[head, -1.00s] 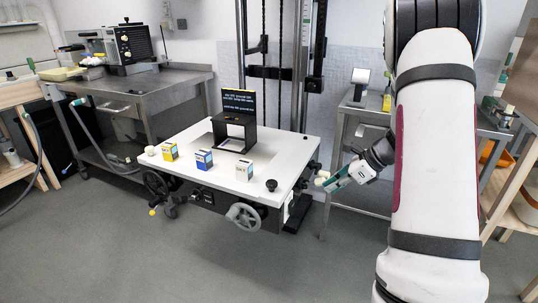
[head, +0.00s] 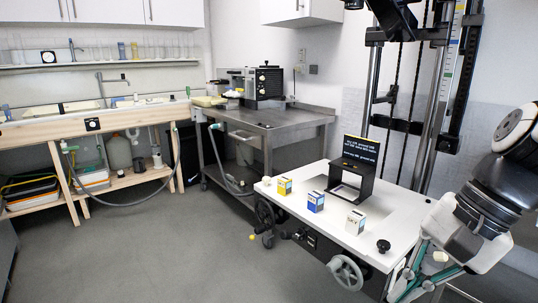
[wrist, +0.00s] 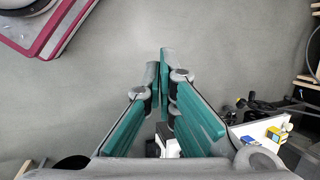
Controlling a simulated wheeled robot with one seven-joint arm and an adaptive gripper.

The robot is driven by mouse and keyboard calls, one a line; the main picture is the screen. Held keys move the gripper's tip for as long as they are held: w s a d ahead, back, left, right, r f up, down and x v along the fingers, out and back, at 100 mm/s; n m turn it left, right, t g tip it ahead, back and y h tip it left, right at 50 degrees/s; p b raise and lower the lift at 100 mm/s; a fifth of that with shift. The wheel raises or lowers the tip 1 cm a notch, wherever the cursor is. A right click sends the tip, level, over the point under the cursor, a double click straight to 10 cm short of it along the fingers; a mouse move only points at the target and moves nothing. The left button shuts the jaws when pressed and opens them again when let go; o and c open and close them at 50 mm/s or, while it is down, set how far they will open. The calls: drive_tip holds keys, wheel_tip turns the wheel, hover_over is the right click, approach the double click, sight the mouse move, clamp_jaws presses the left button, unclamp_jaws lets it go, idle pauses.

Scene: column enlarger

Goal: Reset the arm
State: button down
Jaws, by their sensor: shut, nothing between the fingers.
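My gripper (head: 420,282) is at the lower right of the head view, beside the right front corner of the white enlarger table (head: 335,222). Its green fingers point downward. In the wrist view my gripper (wrist: 164,65) has its fingertips together with nothing between them, over bare grey floor. Part of my arm shows at the right edge of the head view. In the wrist view a corner of the white table (wrist: 262,128) shows at the lower right, apart from the fingers.
The table carries a yellow box (head: 284,186), a blue box (head: 316,201), a white box (head: 355,221) and a black stand (head: 352,170). A handwheel (head: 345,272) juts from its front. A steel bench (head: 270,122) stands behind left. The floor (head: 170,250) at left is clear.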

drive_tip(key=s+n+h, duration=0.5)
drive_tip(key=s+n, duration=0.5)
drive_tip(key=s, duration=0.5)
wheel_tip(320, 180, up, 22)
drive_tip(key=t+p, duration=0.3)
drive_tip(key=p, duration=1.8)
drive_tip(key=shift+w, duration=0.25)
